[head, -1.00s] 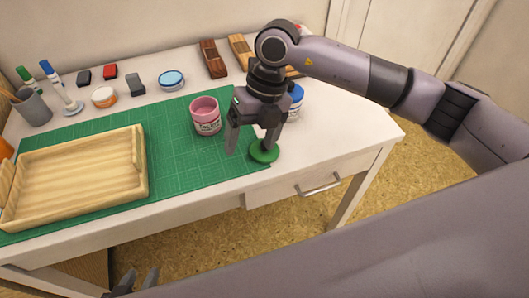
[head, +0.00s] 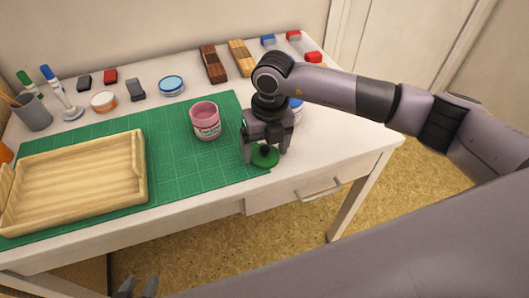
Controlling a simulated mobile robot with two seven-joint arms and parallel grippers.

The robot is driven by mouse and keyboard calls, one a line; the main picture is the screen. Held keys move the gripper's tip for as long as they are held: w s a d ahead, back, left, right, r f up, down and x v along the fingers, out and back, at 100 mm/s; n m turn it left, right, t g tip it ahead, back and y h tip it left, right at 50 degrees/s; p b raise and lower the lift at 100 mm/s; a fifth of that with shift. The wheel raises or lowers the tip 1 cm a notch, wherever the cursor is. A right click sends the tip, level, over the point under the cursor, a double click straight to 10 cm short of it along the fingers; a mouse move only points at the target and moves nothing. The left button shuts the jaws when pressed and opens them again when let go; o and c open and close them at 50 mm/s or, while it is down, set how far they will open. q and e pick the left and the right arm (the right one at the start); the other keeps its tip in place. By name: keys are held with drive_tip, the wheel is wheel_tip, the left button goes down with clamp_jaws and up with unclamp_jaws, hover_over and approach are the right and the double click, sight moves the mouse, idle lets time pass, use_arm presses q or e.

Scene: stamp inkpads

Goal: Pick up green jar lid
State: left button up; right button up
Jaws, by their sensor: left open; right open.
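The green jar lid (head: 264,158) is a round disc with a dark knob-like spot on top. It lies near the front right corner of the green cutting mat (head: 190,165). My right gripper (head: 265,156) points down over the lid with its fingers apart, one on each side of it. Whether the fingers touch the lid is not clear. My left gripper (head: 138,287) shows only its fingertips at the bottom edge, open and empty, far from the lid.
A pink jar (head: 206,121) stands just left of my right gripper. A blue-lidded jar (head: 296,108) is partly hidden behind it. A wooden tray (head: 140,165) fills the mat's left side. Inkpads and stamps line the back. The table's front edge is close to the lid.

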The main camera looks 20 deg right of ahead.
drive_tip(key=c, duration=0.7)
